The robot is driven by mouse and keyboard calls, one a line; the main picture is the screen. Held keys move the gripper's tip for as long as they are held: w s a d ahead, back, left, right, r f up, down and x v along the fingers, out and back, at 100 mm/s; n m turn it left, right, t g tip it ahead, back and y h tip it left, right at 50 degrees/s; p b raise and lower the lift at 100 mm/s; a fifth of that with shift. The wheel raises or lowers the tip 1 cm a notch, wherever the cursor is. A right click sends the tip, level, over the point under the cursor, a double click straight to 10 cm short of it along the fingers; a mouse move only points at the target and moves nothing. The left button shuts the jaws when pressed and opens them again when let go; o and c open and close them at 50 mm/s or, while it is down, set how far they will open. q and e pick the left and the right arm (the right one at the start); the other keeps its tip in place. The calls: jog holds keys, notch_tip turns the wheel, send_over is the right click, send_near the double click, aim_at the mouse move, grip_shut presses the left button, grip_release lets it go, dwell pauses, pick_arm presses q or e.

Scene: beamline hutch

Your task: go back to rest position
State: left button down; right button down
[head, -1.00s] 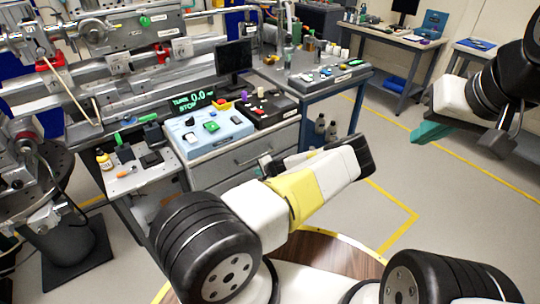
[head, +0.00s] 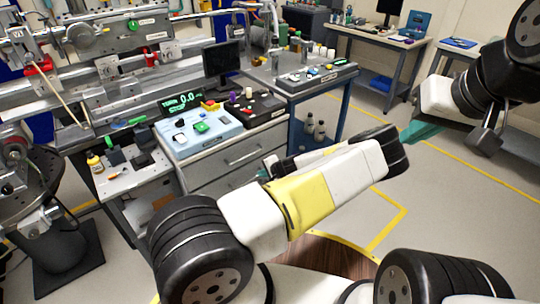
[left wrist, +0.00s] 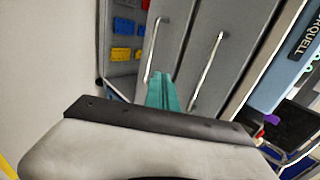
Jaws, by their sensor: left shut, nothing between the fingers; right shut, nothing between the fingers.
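My left arm reaches across the lower middle of the head view. My left gripper (head: 263,173) is mostly hidden behind it, with a little teal fingertip showing in front of the grey drawer cabinet. In the left wrist view its teal fingers (left wrist: 162,92) are together and empty, pointing toward the drawer fronts. My right gripper (head: 422,131) hangs at the right of the head view, its teal fingers shut and empty above open floor.
A blue-framed cart (head: 318,108) stands beyond. Drawer handles (left wrist: 207,70) show in the left wrist view. Floor at right is clear.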

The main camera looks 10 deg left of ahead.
pick_arm(q)
jog(key=shift+s+d+r, duration=0.1)
jog(key=shift+s+r, duration=0.05)
jog(key=s+d+r+n+g+h, duration=0.1)
jog(key=s+d+r+n+h, duration=0.25)
jog(key=r, duration=0.75)
jog(key=s+d+r+n+g+h, duration=0.15)
jog(key=s+r, duration=0.35)
jog(key=r, duration=0.5)
jog(key=s+d+r+n+h, duration=0.3)
jog(key=s+r+h, duration=0.15)
jog(key=r, duration=0.65)
jog(key=s+r+m+t, duration=0.1)
jog(key=s+r+t, duration=0.2)
jog(key=s+r, duration=1.4)
jog(key=shift+s, duration=1.2)
